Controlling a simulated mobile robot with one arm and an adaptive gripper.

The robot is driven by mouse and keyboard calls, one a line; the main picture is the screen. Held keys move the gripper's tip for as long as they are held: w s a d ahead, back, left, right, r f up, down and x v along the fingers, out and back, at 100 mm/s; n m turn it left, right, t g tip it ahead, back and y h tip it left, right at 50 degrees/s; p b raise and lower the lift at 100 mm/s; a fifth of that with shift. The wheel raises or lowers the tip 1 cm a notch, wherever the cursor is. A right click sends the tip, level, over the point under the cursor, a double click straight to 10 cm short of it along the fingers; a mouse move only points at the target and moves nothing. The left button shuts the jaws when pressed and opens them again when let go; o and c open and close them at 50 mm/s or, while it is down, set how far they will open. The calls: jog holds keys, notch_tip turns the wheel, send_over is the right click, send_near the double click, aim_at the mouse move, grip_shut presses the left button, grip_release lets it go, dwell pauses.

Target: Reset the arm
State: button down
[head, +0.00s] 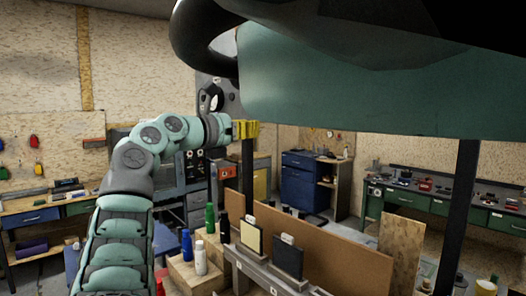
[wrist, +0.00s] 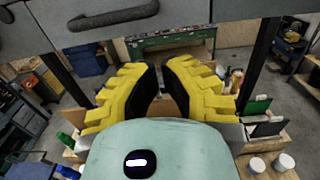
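My gripper (head: 245,130) is at the end of my green and dark grey arm, raised in the middle of the head view. Its yellow stepped fingers with black inner pads also show in the wrist view (wrist: 160,80). The fingers lean toward each other, with a narrow gap between the tips. Nothing is held between them; a brown board (wrist: 165,107) shows beyond the gap. The arm is bent, with its forearm reaching to the right.
A large green panel (head: 350,85) hangs close at the upper right. Below stand a brown board (head: 330,240), a green bottle (head: 210,218), a white bottle (head: 200,258) and a blue bottle (head: 187,245). Workbenches (head: 440,205) line the walls. Open floor (wrist: 60,110) shows at the left.

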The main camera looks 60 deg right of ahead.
jog(key=shift+b+v, duration=0.65)
jog(key=shift+v, duration=1)
